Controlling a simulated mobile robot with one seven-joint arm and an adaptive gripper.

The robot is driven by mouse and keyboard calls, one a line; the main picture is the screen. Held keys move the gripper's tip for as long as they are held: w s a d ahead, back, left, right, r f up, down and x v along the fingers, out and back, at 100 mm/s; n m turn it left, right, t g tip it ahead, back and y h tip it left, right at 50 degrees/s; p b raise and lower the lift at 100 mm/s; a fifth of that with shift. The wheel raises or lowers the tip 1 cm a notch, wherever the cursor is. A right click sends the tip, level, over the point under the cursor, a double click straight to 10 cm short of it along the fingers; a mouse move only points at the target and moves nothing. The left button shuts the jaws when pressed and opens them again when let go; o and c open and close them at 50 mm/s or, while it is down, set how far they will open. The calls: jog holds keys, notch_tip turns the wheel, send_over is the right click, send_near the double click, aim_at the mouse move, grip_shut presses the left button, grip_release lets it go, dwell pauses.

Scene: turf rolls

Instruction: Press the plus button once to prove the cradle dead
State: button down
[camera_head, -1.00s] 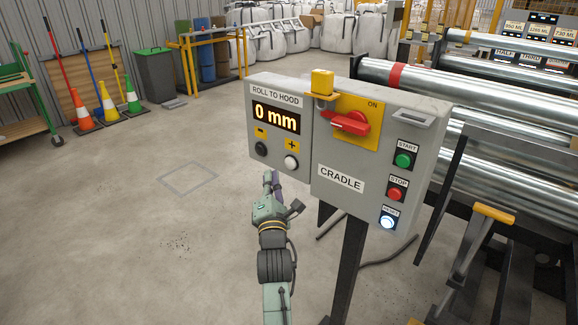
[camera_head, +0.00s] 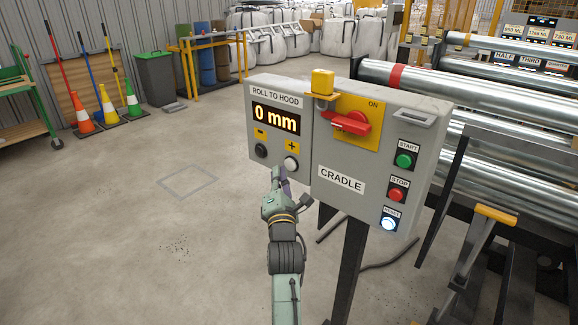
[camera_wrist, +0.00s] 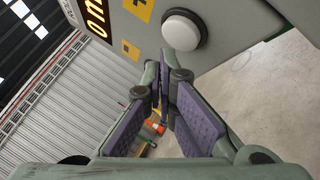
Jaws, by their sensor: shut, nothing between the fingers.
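The grey control box (camera_head: 330,205) labelled CRADLE stands on a dark post. Its display (camera_head: 276,118) reads 0 mm. The white plus button (camera_head: 291,163) sits under the yellow plus label, and a dark button (camera_head: 261,151) sits under the minus label. My gripper (camera_head: 278,174) is shut and empty, just below and left of the plus button. In the wrist view the white button (camera_wrist: 185,30) is just beyond my fingertips (camera_wrist: 165,75); I cannot tell whether they touch it.
On the box's right are the green start button (camera_head: 404,160), red stop button (camera_head: 396,194) and lit reset button (camera_head: 389,224). Steel rollers (camera_head: 480,90) lie behind the box at right. The floor (camera_head: 130,220) at left is clear. Cones (camera_head: 107,100) stand far back.

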jog(key=shift+d, duration=0.1)
dwell(0.7)
jog(key=shift+w+d+b, duration=0.2)
jog(key=shift+w+b, duration=0.15)
jog(key=shift+b, duration=0.1)
jog(key=shift+w+d+b, duration=0.3)
jog(key=shift+b, duration=0.05)
dwell(0.6)
jog(key=shift+s+a, duration=0.1)
jog(key=shift+s, duration=0.05)
jog(key=shift+s+a, duration=0.45)
jog(key=shift+s, duration=0.05)
dwell(0.3)
jog(key=shift+s+a+p, duration=0.3)
jog(key=shift+s+a, duration=0.5)
jog(key=shift+s, duration=0.2)
jog(key=shift+s+a+p, duration=0.25)
jog(key=shift+s+a, duration=0.55)
jog(key=shift+s, duration=0.15)
